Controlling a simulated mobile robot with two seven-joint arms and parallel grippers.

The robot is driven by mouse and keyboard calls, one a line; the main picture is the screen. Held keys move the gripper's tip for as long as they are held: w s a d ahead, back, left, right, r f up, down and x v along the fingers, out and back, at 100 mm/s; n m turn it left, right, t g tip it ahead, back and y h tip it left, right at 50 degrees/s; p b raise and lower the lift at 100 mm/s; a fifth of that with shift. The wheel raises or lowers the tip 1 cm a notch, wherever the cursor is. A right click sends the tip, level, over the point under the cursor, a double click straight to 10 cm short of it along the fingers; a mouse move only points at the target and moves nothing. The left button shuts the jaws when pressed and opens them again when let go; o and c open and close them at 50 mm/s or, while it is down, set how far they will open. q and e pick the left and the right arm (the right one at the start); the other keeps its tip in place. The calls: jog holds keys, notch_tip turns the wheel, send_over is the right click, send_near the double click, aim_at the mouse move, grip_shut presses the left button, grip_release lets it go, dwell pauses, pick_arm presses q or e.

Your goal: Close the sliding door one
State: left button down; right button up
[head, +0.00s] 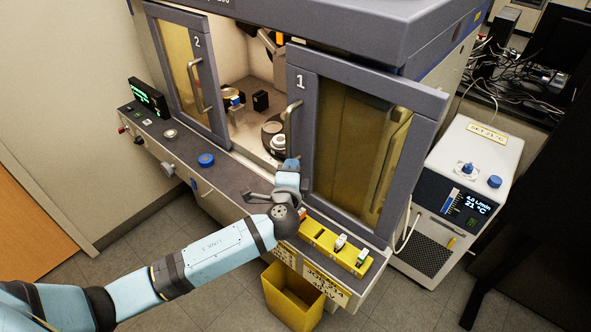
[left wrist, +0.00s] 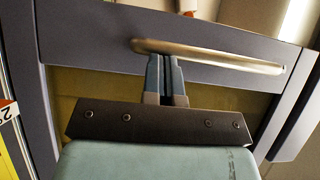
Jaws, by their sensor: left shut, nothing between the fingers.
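Sliding door one (head: 350,150) is a grey-framed door with a yellowish window and a white "1", on the right of the machine front. Its metal handle (head: 289,122) is a vertical bar on the door's left edge; it also crosses the left wrist view (left wrist: 215,57). An opening shows the chamber between this door and door two (head: 190,72). My left gripper (head: 291,163) is at the door's lower left, by the handle's lower part. Its fingers (left wrist: 164,62) are shut and empty, with their tips at the handle bar. I cannot tell whether they touch. My right gripper is not in view.
A front ledge (head: 180,137) with knobs and a blue button (head: 206,160) runs below the doors. A yellow tray (head: 335,243) with small items and a yellow bin (head: 292,297) are below door one. A white chiller unit (head: 457,200) stands to the right.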

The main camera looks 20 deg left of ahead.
pick_arm(q)
jog(key=w+a+b, duration=0.2)
jog(key=w+a, duration=0.2)
jog(key=a, duration=1)
jog(key=w+a+b, duration=0.3)
jog(key=w+a, duration=0.2)
jog(key=a, duration=0.9)
jog(key=shift+r, duration=0.2)
jog(key=shift+a, duration=0.15)
